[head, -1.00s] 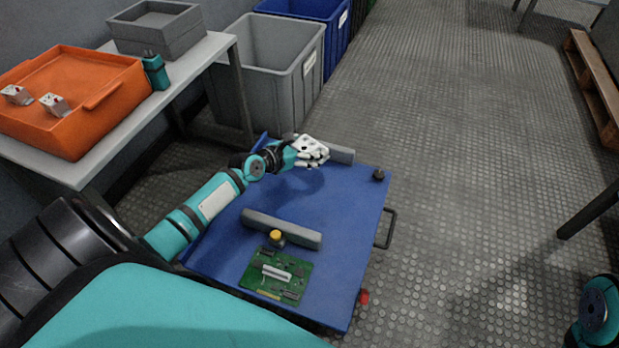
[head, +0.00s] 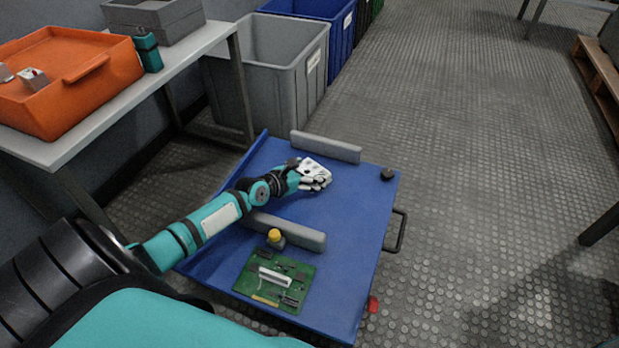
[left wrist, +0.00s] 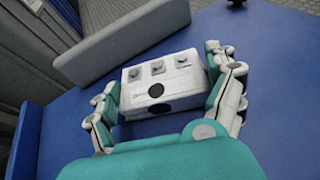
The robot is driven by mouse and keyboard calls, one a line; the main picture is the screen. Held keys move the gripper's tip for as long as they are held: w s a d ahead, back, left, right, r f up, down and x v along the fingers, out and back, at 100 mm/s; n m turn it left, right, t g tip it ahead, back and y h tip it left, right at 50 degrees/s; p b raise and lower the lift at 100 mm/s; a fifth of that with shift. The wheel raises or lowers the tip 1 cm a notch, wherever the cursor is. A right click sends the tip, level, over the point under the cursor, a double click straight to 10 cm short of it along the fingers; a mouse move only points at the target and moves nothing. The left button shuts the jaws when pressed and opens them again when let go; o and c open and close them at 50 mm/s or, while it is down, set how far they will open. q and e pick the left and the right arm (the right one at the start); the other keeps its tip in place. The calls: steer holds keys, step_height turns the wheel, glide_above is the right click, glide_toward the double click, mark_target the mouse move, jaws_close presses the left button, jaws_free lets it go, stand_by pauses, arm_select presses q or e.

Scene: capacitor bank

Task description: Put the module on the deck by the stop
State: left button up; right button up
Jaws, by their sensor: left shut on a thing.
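The module (left wrist: 160,84) is a small white box with dark round spots and several small square fittings on one face. My left gripper (head: 317,181) is shut on it over the deck, and the module (head: 312,166) partly shows above its fingers in the head view. In the left wrist view, the fingers stand on both sides of the module. The deck (head: 352,215) is a blue cart top. A grey bar (head: 326,147), likely the stop, runs along its far side; it shows behind the module in the left wrist view (left wrist: 125,38). I cannot tell whether the module touches the deck. My right gripper is out of view.
A second grey bar (head: 290,233) lies nearer, beside a yellow-topped knob (head: 275,236) and a green circuit board (head: 272,281). A black knob (head: 387,174) sits at the deck's right. An orange tray (head: 75,80) stands on the table at left. The deck's right half is mostly clear.

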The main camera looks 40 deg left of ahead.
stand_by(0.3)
arm_select(q)
steer(key=shift+f, duration=0.2)
steer(key=o, duration=1.2)
steer(key=shift+r, duration=0.1)
